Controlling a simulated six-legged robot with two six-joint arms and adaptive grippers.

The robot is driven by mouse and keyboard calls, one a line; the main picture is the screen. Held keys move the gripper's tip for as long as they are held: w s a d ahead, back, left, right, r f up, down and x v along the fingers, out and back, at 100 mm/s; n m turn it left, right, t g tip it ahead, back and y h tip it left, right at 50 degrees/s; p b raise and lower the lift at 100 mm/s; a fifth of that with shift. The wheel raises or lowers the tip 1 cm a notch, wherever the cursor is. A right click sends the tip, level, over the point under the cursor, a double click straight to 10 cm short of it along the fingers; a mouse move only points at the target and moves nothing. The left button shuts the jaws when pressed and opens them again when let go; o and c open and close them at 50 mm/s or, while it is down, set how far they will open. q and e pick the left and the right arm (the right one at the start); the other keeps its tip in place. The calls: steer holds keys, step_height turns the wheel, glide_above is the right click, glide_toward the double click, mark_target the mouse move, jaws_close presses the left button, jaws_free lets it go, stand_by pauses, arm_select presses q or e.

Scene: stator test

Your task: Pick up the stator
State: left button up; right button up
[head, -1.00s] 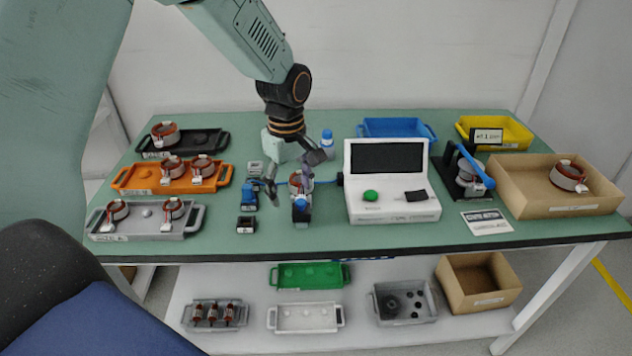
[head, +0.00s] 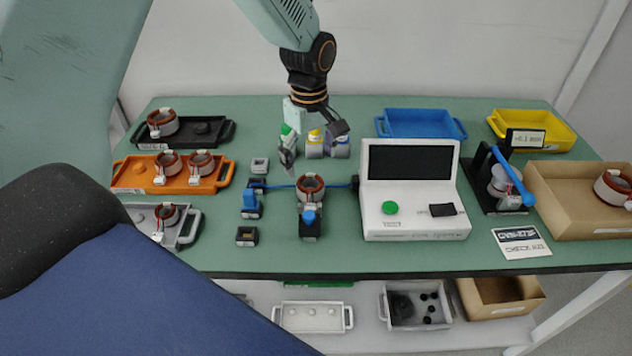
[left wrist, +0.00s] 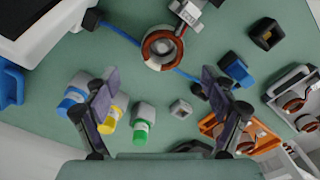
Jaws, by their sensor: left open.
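Other stators stand on the black tray (head: 207,143), the orange tray (head: 127,180), the grey tray (head: 188,238) and in the cardboard box (head: 565,215).
A white tester (head: 415,226) with a dark screen stands right of the fixture. Several bottles (head: 314,146) stand behind it, close to my left gripper. Small blue and black blocks (head: 247,237) lie to the left. Blue (head: 420,125) and yellow trays (head: 560,132) are at the back right.

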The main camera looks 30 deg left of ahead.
mark_target(310, 186)
arm_select(q)
steer(key=shift+w+f, duration=0.1)
steer(key=shift+f, duration=0.35)
steer(key=shift+s+d+f+b, duration=0.3)
steer(key=shift+s+d+f, duration=0.2)
steer(key=shift+s+f, duration=0.25)
steer(key=f, duration=0.3)
steer(key=w+a+f, duration=0.1)
steer(key=f, duration=0.1)
steer(key=shift+b, duration=0.3)
steer(key=shift+s+d+r, duration=0.3)
steer(key=shift+s+d, duration=0.05)
steer(key=shift+s, duration=0.1)
steer(key=shift+c, duration=0.6)
steer(key=shift+w+a+f, duration=0.25)
steer(key=shift+w+f, duration=0.1)
steer(key=shift+w, duration=0.05)
steer(key=c, duration=0.5)
steer(key=shift+s+d+r, duration=0.15)
steer(key=shift+s+r, duration=0.1)
steer(key=c, duration=0.4)
steer(key=shift+w, duration=0.15)
steer(key=c, duration=0.5)
